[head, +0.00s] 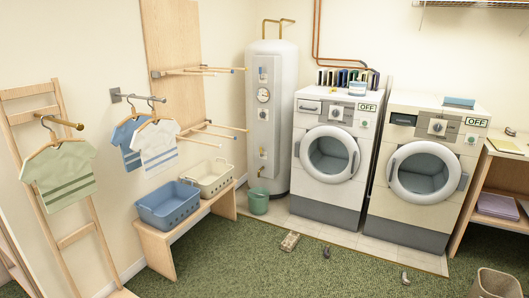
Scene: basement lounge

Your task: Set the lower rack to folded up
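The lower rack (212,131) is a set of thin wooden rods on the tall wooden wall panel (172,38), left of the white tank. Its rods stick out from the panel, roughly level, so it looks folded out. Part of its left side is hidden behind the hanging white shirt. The similar upper rack (198,71) is above it on the same panel, also sticking out. Neither of my grippers shows in the head view.
A bench (154,247) with a blue basket (167,207) and a cream basket (208,180) stands below the racks. Shirts hang at left, near a ladder (76,236). A green bucket (258,201) and small items lie on the floor. The green carpet (270,265) is mostly clear.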

